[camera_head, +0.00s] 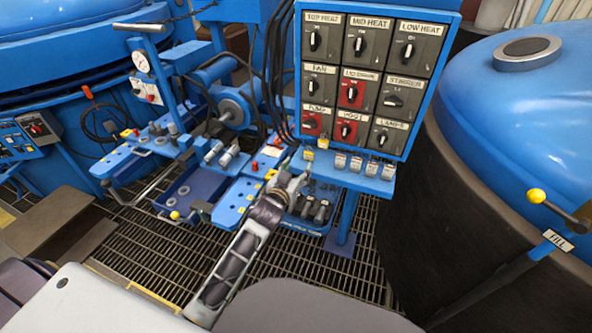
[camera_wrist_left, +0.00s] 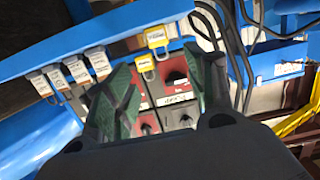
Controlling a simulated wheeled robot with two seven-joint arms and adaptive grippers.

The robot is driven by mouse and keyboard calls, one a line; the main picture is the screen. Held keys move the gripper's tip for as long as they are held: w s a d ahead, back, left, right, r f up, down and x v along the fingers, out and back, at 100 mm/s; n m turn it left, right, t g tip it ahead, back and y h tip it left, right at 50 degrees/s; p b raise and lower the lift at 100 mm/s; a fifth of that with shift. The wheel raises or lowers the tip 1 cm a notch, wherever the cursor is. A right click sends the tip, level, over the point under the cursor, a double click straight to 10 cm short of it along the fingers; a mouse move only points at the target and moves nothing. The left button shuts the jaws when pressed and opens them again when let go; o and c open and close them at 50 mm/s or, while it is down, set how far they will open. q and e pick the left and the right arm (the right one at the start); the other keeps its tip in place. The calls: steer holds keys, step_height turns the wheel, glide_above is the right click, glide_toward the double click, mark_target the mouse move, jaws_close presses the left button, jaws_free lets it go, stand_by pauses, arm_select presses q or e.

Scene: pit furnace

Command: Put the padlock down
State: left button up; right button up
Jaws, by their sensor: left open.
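Two small yellow-edged items that look like padlocks are at the left end of the blue ledge under the switch panel: one yellow padlock (camera_head: 309,154) and one beside it (camera_head: 322,142). They also show in the left wrist view as a larger yellow padlock (camera_wrist_left: 157,38) and a smaller one (camera_wrist_left: 145,63). I cannot tell which is the task's padlock. My left gripper (camera_head: 303,175) is just below and in front of the ledge's left end. In the left wrist view its dark green fingers (camera_wrist_left: 163,88) are apart, with no held object visible between them. My right gripper is not in view.
The switch panel (camera_head: 369,84) stands above the blue ledge (camera_head: 350,178). Several grey-white tagged pieces (camera_head: 356,164) line the ledge to the right. Black cables (camera_head: 278,85) hang left of the panel. A blue bench (camera_head: 232,205) lies below; a large dark drum (camera_head: 450,230) stands right.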

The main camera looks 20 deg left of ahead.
arm_select(q)
steer(key=shift+s, duration=0.2)
stand_by(0.6)
steer(key=s+f+g, duration=0.3)
steer(key=s+f, duration=0.2)
steer(key=f, duration=0.7)
steer(key=s+f+g, duration=0.3)
steer(key=s+f, duration=0.2)
steer(key=f, duration=0.7)
steer(key=s+f+m+g, duration=0.2)
steer(key=s+f+g, duration=0.6)
steer(key=s+f, duration=1.1)
steer(key=s, duration=0.3)
steer(key=shift+s+f, duration=0.15)
steer(key=shift+s, duration=0.05)
steer(key=shift+a, duration=0.1)
